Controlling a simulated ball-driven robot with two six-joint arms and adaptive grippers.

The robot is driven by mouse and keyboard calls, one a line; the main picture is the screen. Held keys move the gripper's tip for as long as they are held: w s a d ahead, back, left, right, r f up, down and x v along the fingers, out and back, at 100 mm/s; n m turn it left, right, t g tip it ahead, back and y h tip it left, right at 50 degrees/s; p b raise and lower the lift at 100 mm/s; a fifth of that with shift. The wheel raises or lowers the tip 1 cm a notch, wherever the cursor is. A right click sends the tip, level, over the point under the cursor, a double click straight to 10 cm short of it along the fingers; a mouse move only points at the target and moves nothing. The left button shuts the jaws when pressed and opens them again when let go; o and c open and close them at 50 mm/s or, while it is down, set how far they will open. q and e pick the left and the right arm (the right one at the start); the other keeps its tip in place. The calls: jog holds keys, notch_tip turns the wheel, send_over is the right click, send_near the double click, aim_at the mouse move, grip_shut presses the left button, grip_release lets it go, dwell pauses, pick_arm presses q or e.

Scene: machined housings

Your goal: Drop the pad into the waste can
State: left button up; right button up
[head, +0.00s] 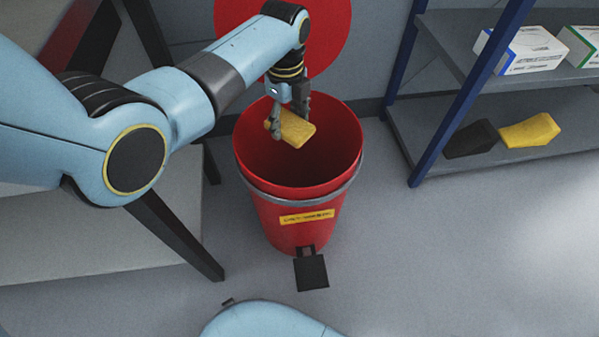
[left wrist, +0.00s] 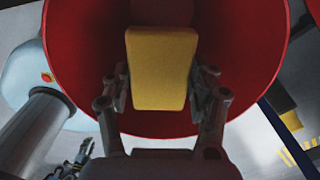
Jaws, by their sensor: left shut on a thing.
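A yellow pad (head: 296,129) is held between the fingers of my left gripper (head: 289,122), over the open mouth of the red waste can (head: 253,165). The gripper is shut on the pad. In the left wrist view the pad (left wrist: 162,70) sits between the two fingers of my left gripper (left wrist: 163,88), with the red inside of the can (left wrist: 82,50) around it. The can's round red lid (head: 335,30) stands raised behind it. My right gripper does not show in the head view; a gripper at the lower left of the left wrist view is too small to judge.
A shelf unit with blue posts (head: 470,90) stands at the right. Its lower shelf holds another yellow pad (head: 530,131) and a dark pad (head: 470,139); boxes (head: 525,50) are above. A black pedal (head: 311,272) is at the can's foot. A table (head: 90,235) is at the left.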

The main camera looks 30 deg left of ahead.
pick_arm(q)
jog(key=shift+f, duration=0.1)
jog(key=o, duration=1.2)
notch_tip(320, 180, up, 12)
